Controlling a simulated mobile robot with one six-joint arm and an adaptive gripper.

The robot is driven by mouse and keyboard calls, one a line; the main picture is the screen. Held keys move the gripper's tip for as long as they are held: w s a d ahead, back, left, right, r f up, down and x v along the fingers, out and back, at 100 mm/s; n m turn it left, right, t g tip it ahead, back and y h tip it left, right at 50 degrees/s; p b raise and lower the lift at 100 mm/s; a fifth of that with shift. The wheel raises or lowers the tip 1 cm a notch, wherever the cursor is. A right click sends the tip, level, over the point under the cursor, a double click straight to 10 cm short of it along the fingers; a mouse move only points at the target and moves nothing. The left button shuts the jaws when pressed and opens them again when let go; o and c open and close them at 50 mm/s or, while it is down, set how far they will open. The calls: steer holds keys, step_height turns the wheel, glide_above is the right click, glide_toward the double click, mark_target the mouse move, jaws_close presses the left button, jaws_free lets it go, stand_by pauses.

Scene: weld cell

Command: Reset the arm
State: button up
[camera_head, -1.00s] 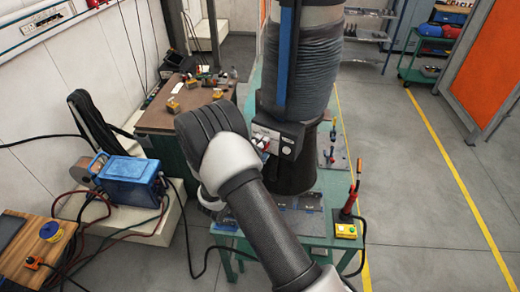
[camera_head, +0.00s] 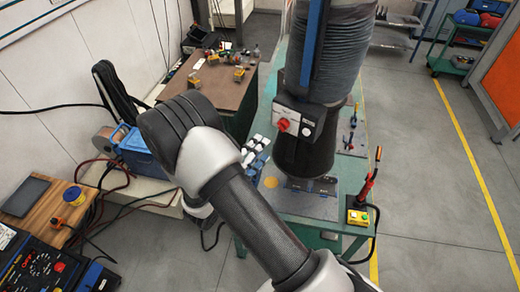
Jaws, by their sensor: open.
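My arm (camera_head: 245,205) reaches up from the bottom edge to a bulky dark and white joint left of the middle. The end of the arm lies behind or below this joint, so my gripper and its fingers are not visible. No held object shows. The arm covers part of the gap between the green table and the low bench on the left.
A brown bench (camera_head: 190,90) stands behind. Cables and a blue case (camera_head: 135,150) lie left.

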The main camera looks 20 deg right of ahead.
steer(key=s+d+m+g+y+b, duration=0.1)
steer(key=s+d+m+g+b, duration=0.1)
steer(key=s+m+g+b, duration=0.35)
steer(key=s+d+r+m+g+y+b, duration=0.1)
steer(key=s+d+m+g+b, duration=0.15)
steer(key=s+m, duration=0.5)
steer(key=s+d+m+g+y+b, duration=0.1)
steer(key=s+d+m+g+b, duration=0.25)
steer(key=m, duration=0.55)
steer(key=s+a+f+m+t+y+b, duration=0.3)
steer(key=s+a+m+y+b, duration=0.2)
steer(key=m, duration=0.5)
steer(key=s+a+f+m+t+y+b, duration=0.3)
steer(key=s+a+f+m+y+b, duration=0.1)
steer(key=a+m+y+b, duration=0.3)
steer(key=s+a+m+b, duration=0.1)
steer(key=a+m+b, duration=0.1)
steer(key=m, duration=0.1)
steer(key=shift+s+a+m, duration=0.25)
steer(key=shift+a+m, duration=0.05)
steer(key=shift+m, duration=0.1)
steer(key=shift+t, duration=0.25)
